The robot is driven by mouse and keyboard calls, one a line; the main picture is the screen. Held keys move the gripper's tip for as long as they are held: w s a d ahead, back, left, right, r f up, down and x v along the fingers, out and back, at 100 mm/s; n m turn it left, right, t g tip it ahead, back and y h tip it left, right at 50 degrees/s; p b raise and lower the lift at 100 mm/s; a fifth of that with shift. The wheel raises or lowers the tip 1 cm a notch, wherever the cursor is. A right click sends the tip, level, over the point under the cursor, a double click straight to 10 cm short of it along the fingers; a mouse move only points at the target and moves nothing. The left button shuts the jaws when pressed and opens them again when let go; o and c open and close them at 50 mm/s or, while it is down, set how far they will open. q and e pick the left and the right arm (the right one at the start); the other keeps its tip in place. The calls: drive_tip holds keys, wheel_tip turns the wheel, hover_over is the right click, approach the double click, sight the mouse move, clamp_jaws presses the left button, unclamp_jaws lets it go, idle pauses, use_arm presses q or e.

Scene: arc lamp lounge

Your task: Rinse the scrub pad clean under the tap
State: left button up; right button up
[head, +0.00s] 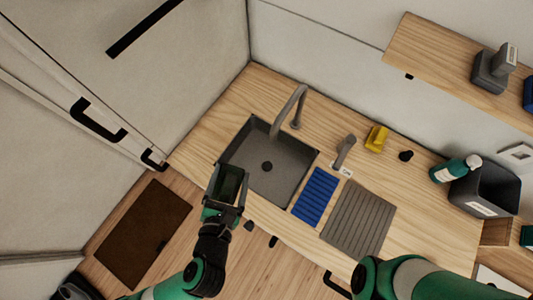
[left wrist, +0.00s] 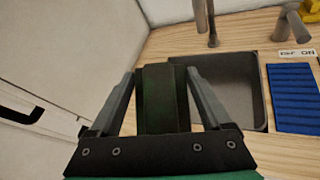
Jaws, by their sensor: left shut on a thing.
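My left gripper (head: 225,190) is shut on the scrub pad (head: 229,181), a dark green block. In the left wrist view the pad (left wrist: 162,98) stands upright between the two grey fingers. In the head view it shows over the left front rim of the dark grey sink (head: 252,150); its height above the rim is hard to tell. The grey tap (head: 289,102) arches over the back of the sink, away from the pad. No water stream shows. A grey tap lever (head: 344,151) stands right of the sink beside an OFF/ON label (left wrist: 297,53). My right gripper is out of view.
A blue ribbed mat (head: 315,196) and a grey ridged board (head: 358,219) lie right of the sink. A yellow object (head: 376,138), a small black knob (head: 405,155), a green bottle (head: 452,170) and a dark bin (head: 485,190) stand farther right. A wall rises left of the sink.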

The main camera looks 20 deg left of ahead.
sight(233, 180)
use_arm(q)
drive_tip(key=s+d+r+p, duration=0.1)
drive_tip(key=s+r+p, duration=0.1)
drive_tip(key=s+d+r+p, duration=0.1)
drive_tip(key=r+p, duration=0.1)
drive_tip(key=shift+s+d+p, duration=0.15)
drive_tip(key=shift+s+p, duration=0.2)
drive_tip(key=shift+p, duration=0.05)
drive_tip(key=shift+s+d, duration=0.1)
drive_tip(key=shift+s, duration=0.2)
idle(0.9)
